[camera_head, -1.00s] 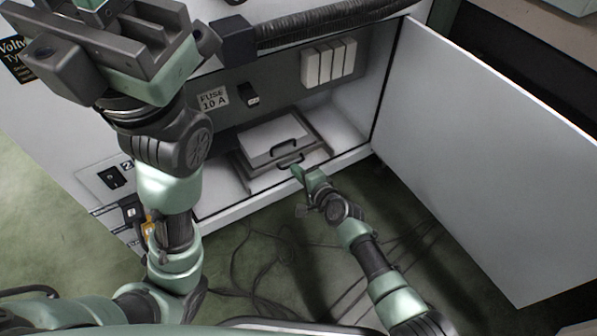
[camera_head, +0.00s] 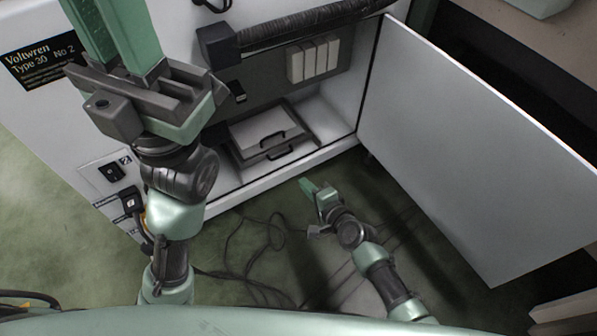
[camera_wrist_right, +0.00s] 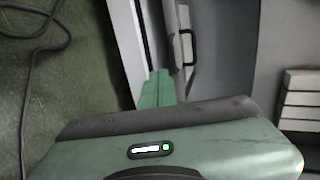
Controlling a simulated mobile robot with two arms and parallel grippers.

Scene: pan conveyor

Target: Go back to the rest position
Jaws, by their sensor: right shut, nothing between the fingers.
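My right gripper (camera_head: 307,186) is shut and empty, over the floor just in front of the cabinet's lower edge. Its green fingers (camera_wrist_right: 158,88) lie together in the right wrist view. My left gripper (camera_head: 110,25) is large at the upper left of the head view, in front of the white cabinet. Its green fingers run past the top edge, so their tips are hidden.
The white cabinet (camera_head: 40,115) stands open, with its door (camera_head: 470,150) swung out to the right. Inside is a tray-like unit (camera_head: 250,132) with dark handles. A ribbed dark hose (camera_head: 310,25) crosses above. Cables (camera_head: 235,240) lie on the green floor.

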